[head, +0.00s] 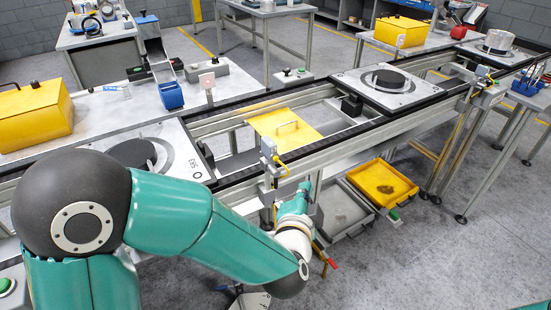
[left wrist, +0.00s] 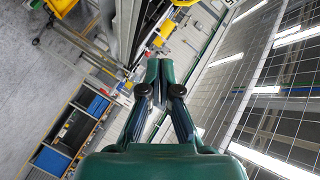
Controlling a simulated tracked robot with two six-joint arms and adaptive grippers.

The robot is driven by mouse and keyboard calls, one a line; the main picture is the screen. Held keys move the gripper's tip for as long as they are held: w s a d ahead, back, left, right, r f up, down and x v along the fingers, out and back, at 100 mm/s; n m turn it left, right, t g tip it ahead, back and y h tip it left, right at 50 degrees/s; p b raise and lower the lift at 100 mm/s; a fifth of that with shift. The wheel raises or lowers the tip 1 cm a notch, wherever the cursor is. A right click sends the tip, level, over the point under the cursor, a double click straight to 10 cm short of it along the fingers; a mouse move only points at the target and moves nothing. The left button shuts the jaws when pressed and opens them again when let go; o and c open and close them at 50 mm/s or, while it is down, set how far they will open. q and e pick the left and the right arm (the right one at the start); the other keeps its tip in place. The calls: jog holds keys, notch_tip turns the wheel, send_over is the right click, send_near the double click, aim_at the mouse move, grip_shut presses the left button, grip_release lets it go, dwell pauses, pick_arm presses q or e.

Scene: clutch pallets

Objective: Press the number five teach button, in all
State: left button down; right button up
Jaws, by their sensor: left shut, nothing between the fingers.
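No button in view can be read as number five. A green push button on a grey box (head: 8,287) is at the lower left edge of the head view. My right gripper is in neither view.
The conveyor rail (head: 345,135) runs across, carrying a pallet with a black disc (head: 405,98) and another pallet (head: 193,152) at left. A yellow tray (head: 382,186) and a grey tray (head: 340,212) sit below. Floor at the right front is clear.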

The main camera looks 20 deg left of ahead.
pick_arm(q)
jog(key=w+a, duration=0.5)
jog(key=a, duration=0.2)
jog(key=shift+w+b, duration=0.2)
jog(key=shift+b, duration=0.25)
jog(key=shift+w+a, duration=0.45)
jog(key=shift+a, duration=0.25)
dwell(2.3)
jog(key=shift+d, duration=0.1)
jog(key=shift+s+d, duration=0.55)
jog(key=shift+d, duration=0.05)
jog(key=shift+d, duration=0.15)
jog(key=s+d, duration=0.3)
jog(key=shift+d+p, duration=0.35)
